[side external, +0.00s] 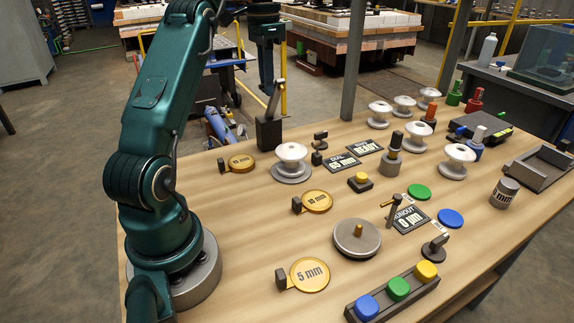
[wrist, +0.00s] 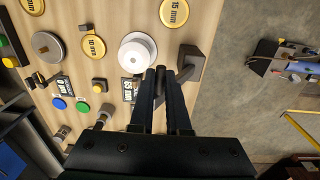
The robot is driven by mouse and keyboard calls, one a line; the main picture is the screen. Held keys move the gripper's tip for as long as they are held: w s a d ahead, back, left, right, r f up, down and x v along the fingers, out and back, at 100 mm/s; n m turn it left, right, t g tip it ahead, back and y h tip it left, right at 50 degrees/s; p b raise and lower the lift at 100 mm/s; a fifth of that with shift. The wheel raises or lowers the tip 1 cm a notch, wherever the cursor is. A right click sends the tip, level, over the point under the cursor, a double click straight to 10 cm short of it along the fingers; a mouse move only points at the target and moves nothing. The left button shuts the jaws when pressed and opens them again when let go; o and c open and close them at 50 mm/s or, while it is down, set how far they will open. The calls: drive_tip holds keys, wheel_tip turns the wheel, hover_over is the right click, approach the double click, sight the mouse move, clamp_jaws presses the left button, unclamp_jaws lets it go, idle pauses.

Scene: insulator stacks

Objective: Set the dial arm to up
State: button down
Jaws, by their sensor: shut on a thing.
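The dial arm (side external: 273,105) is a grey lever rising from a dark block (side external: 269,133) at the back left edge of the table. It stands near upright, with a slight lean. My gripper (side external: 267,87) points down above the block and is shut on the lever's upper end. In the wrist view my gripper (wrist: 162,72) has its fingers close together around something dark, and the dark block (wrist: 192,62) is just to their right. The fingers hide part of the lever. A DIAL display plate (side external: 342,162) reading 65 mm lies to the right of the block.
A white insulator (side external: 291,157) on a round base and a small dark stand (side external: 320,148) are close to the block. A yellow button (side external: 360,181), gold gauge discs (side external: 240,162) and a turntable (side external: 357,238) are nearer the front. More insulators stand at the back right.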

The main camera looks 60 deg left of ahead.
drive_tip(key=shift+s+a+f, duration=0.1)
drive_tip(key=shift+a+f, duration=0.05)
drive_tip(key=c, duration=0.9)
unclamp_jaws()
